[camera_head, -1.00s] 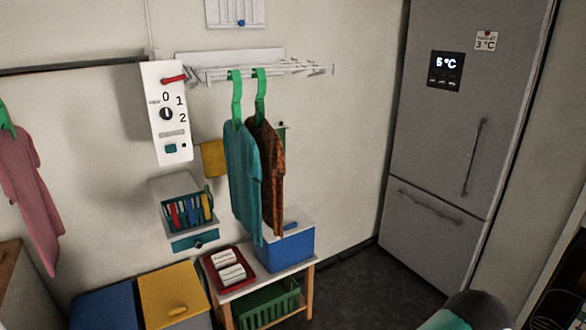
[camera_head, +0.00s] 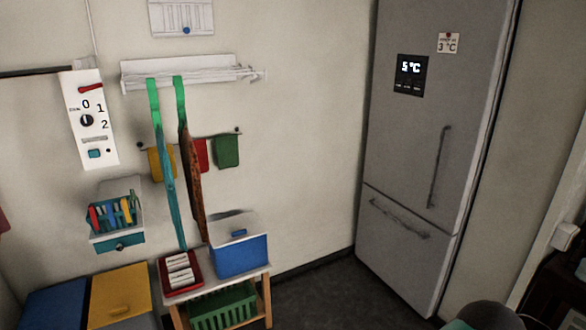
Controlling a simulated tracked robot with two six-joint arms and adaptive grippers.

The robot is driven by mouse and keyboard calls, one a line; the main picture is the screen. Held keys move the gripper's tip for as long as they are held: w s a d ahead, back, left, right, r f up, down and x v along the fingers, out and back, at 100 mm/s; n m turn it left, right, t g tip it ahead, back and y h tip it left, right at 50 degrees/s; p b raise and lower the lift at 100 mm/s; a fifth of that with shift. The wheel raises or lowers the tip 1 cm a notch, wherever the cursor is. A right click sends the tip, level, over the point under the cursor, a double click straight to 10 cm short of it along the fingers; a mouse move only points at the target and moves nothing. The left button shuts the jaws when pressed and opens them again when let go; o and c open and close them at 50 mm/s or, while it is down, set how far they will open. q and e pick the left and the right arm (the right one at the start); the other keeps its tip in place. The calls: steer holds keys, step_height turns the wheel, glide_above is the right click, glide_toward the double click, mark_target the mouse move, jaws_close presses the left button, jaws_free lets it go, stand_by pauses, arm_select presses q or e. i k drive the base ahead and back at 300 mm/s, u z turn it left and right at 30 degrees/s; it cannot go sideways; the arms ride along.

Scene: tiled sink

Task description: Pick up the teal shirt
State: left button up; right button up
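The teal shirt (camera_head: 170,185) hangs from a green hanger (camera_head: 153,98) on the white wall rack (camera_head: 185,74). I see it nearly edge-on, as a narrow strip. An orange-brown patterned shirt (camera_head: 193,185) hangs close to its right on another green hanger. Neither of my grippers shows in the head view.
A low table (camera_head: 262,272) below holds a red tray (camera_head: 196,281) and a blue box (camera_head: 243,258); a green basket (camera_head: 225,306) sits under it. Blue and yellow bins stand at lower left. A grey fridge (camera_head: 418,150) stands right. Dark floor between table and fridge is clear.

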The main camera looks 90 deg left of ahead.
mark_target(166, 167)
steer(key=u, duration=0.2)
steer(key=i, duration=0.2)
steer(key=u, duration=3.1)
steer(key=k, duration=0.6)
steer(key=u, duration=0.25)
steer(key=i, duration=1.6)
steer(key=z, duration=0.35)
